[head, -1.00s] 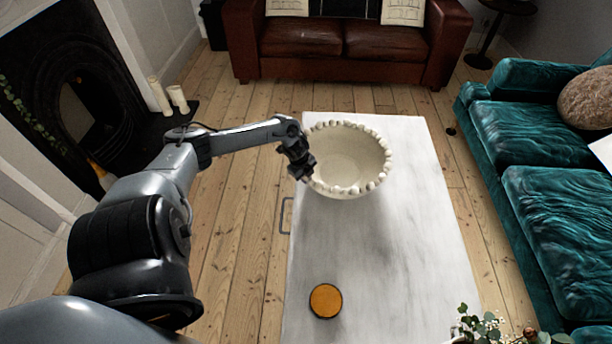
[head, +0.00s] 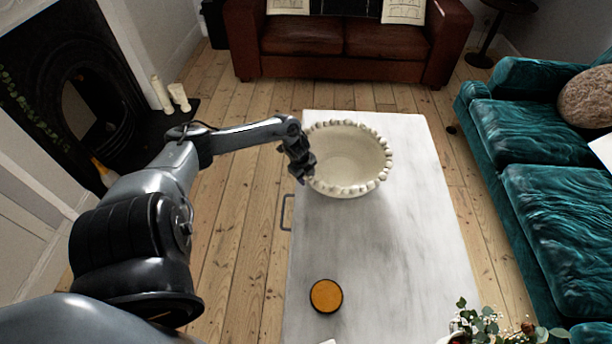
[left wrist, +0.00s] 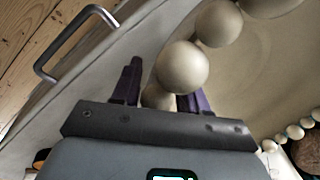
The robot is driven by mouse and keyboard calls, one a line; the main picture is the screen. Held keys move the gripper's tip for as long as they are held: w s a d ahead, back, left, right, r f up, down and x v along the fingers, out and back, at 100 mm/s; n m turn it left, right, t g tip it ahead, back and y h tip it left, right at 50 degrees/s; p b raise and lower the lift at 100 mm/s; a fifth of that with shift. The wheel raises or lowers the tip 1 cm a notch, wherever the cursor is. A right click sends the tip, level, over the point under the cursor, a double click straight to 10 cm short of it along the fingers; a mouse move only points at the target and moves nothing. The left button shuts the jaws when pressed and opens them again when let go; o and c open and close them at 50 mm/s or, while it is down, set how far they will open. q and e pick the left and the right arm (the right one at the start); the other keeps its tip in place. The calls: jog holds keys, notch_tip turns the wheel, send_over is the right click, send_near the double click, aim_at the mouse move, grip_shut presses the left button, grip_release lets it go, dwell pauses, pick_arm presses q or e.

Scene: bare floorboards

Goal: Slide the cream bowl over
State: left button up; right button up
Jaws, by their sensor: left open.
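The cream bowl (head: 347,160), with a rim of round beads, stands upright on the white table (head: 390,240) toward its far end. My left gripper (head: 303,172) is at the bowl's left rim. In the left wrist view the gripper (left wrist: 160,88) is open, its two dark purple fingers spread with a rim bead of the bowl (left wrist: 183,68) between them. I cannot tell whether the fingers touch the bead. The far inside of the bowl is in view. My right gripper is not in view.
An orange round lid or disc (head: 326,296) lies on the table nearer me. A leafy plant (head: 490,325) is at the near right corner. A metal handle (head: 287,212) sticks out from the table's left side. The table's middle is clear.

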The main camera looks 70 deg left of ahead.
pick_arm(q)
jog(key=shift+r, duration=0.15)
jog(key=p+v, duration=0.6)
jog(key=v, duration=0.4)
jog(key=shift+r, duration=0.25)
jog(key=shift+s+d, duration=0.1)
